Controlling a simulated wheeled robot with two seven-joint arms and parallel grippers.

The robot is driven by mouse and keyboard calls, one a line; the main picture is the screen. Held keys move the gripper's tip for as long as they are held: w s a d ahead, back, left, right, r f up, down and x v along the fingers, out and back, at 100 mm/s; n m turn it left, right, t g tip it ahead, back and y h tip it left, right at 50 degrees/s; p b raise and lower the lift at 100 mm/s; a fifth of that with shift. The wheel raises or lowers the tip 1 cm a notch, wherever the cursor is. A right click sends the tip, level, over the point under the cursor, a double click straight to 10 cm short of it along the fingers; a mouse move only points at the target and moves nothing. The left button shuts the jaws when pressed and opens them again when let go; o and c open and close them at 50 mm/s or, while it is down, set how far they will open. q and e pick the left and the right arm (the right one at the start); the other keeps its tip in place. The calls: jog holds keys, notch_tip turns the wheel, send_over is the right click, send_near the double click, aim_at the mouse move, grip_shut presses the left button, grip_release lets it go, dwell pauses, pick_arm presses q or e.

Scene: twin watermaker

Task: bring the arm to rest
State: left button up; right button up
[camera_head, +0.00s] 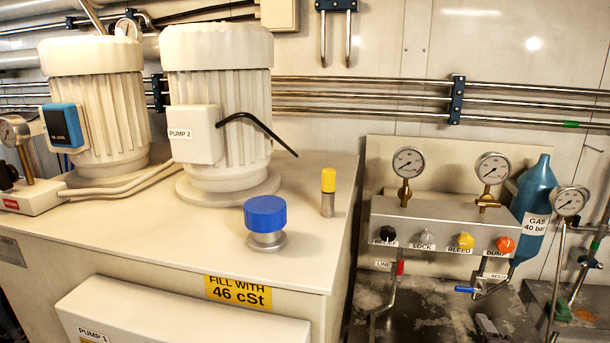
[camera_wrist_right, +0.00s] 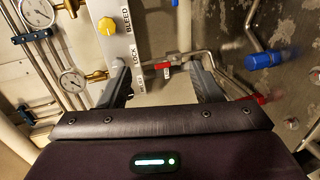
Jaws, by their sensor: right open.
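My right gripper (camera_wrist_right: 165,88) shows in the right wrist view with its two dark fingers spread apart. It is open, and I see nothing held between the fingers. Beyond the fingertips are a steel pipe and a small red part (camera_wrist_right: 163,70) by the valve panel (camera_wrist_right: 117,48). I cannot tell how far the fingers are from them. My left gripper is in neither view. I cannot clearly make out either arm in the head view.
The head view shows the valve panel (camera_head: 440,222) with gauges and coloured knobs at right, beside a blue gas bottle (camera_head: 535,205). A blue-handled valve (camera_head: 466,290) sits below. At left, two pumps, a blue cap (camera_head: 265,213) and a yellow-topped post (camera_head: 328,181) stand on the cabinet (camera_head: 180,240).

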jog(key=s+a+f+m+g+y, duration=0.2)
jog(key=s+a+f+m+g, duration=0.45)
jog(key=s, duration=0.35)
jog(key=s+a+f+m+g+y, duration=0.2)
jog(key=s+a+f+m+g, duration=0.3)
jog(key=s+a+m, duration=0.45)
jog(key=s+d+f+n+g+b, duration=0.1)
jog(key=s+f+n, duration=0.1)
jog(key=f, duration=1.4)
jog(key=s+d+f+n, duration=0.1)
jog(key=s+f, duration=0.1)
jog(key=f, duration=1.4)
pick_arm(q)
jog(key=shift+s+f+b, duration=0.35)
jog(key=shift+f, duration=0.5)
pick_arm(e)
jog(key=s+d+f+g, duration=0.1)
jog(key=s+d+f, duration=0.2)
jog(key=s+f, duration=1.4)
jog(key=shift+s+f+n, duration=0.3)
jog(key=shift+s, duration=0.55)
